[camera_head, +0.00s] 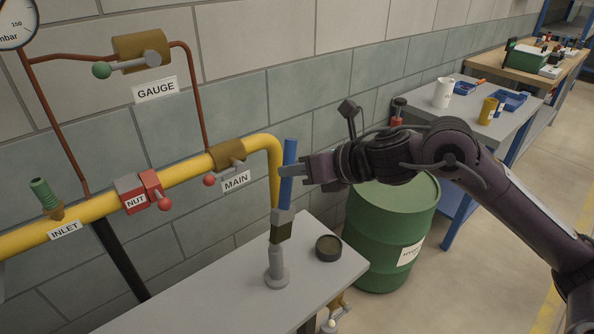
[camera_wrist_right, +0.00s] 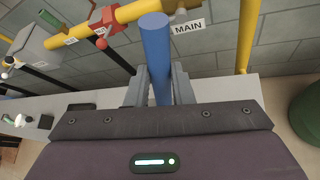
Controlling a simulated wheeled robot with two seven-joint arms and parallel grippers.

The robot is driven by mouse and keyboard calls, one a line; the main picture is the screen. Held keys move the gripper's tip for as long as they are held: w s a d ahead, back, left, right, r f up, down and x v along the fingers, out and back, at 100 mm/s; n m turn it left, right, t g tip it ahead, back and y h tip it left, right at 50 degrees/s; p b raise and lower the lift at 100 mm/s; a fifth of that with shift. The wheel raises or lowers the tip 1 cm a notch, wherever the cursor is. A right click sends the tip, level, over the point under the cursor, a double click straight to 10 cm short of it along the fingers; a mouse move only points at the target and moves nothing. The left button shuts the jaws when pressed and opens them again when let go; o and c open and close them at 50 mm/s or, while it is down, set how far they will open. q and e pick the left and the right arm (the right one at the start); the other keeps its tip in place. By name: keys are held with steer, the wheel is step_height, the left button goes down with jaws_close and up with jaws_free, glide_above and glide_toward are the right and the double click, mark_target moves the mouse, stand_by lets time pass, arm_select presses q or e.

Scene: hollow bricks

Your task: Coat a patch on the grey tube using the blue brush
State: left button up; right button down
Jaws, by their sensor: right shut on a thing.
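My right gripper (camera_head: 297,170) is shut on the blue handle of the brush (camera_head: 289,155). The brush points down, with a grey ferrule and dark bristles at its lower end. The blue handle also stands between the fingers in the right wrist view (camera_wrist_right: 156,50). The grey tube (camera_head: 276,262) stands upright on a round foot on the grey table. In the head view the bristles overlap the tube's upper part; I cannot tell whether they touch it. A round dark pot (camera_head: 328,248) sits on the table right of the tube. My left gripper is not in view.
A yellow pipe (camera_head: 190,170) with valves and labels runs along the wall behind the grey table (camera_head: 215,292). A green drum (camera_head: 388,238) stands right of the table. A workbench (camera_head: 470,107) with a mug and blue trays is farther back.

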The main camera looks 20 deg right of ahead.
steer(key=shift+r+p, duration=0.4)
steer(key=shift+r, duration=0.45)
steer(key=shift+r, duration=0.1)
step_height(320, 180, up, 3)
steer(key=shift+f+p, duration=0.1)
steer(key=shift+p, duration=1.1)
